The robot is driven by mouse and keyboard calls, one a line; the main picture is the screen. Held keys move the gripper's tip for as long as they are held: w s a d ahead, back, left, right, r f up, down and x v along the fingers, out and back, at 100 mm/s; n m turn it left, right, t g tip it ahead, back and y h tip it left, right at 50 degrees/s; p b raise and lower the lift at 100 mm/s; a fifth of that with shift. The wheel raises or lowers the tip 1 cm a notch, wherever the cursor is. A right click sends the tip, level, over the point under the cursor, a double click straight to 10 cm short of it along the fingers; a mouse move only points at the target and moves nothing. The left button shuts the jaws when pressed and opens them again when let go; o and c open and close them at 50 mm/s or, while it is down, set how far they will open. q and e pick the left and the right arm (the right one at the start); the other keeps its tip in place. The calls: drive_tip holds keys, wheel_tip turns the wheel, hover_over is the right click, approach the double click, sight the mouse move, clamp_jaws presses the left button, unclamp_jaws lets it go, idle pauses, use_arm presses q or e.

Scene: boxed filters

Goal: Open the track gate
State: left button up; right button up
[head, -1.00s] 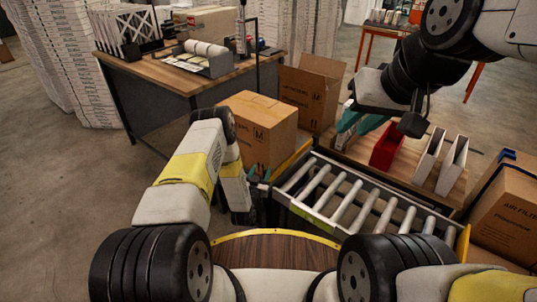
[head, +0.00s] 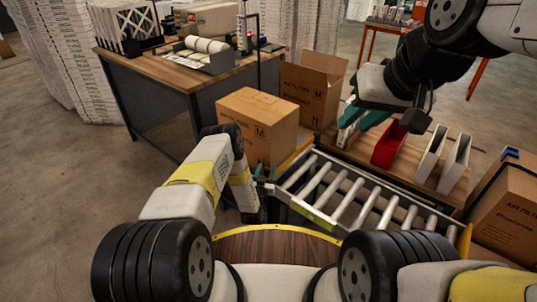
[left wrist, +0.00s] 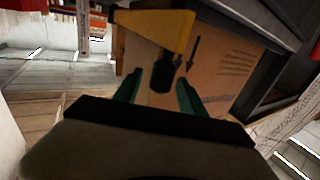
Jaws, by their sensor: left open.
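The track gate shows as a yellow plate (left wrist: 165,27) with a black knob (left wrist: 163,72) in the left wrist view. In the head view, a yellow bar (head: 296,156) runs between the carton and the roller track (head: 345,195). My left gripper (left wrist: 158,94) is open, with its teal fingers on either side of the knob's lower end in the picture. Whether they touch it I cannot tell. In the head view, my left gripper (head: 265,174) is at the track's left end. My right gripper (head: 355,122) appears open and empty above the wooden surface beyond the track.
A closed carton (head: 257,125) stands just beyond my left gripper, and an open carton (head: 312,90) is behind it. A red bin (head: 389,146) and white holders (head: 430,154) stand beyond the rollers. Another carton (head: 505,215) is at right. A workbench (head: 165,68) is at back left.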

use_arm(q)
clamp_jaws()
idle(1.4)
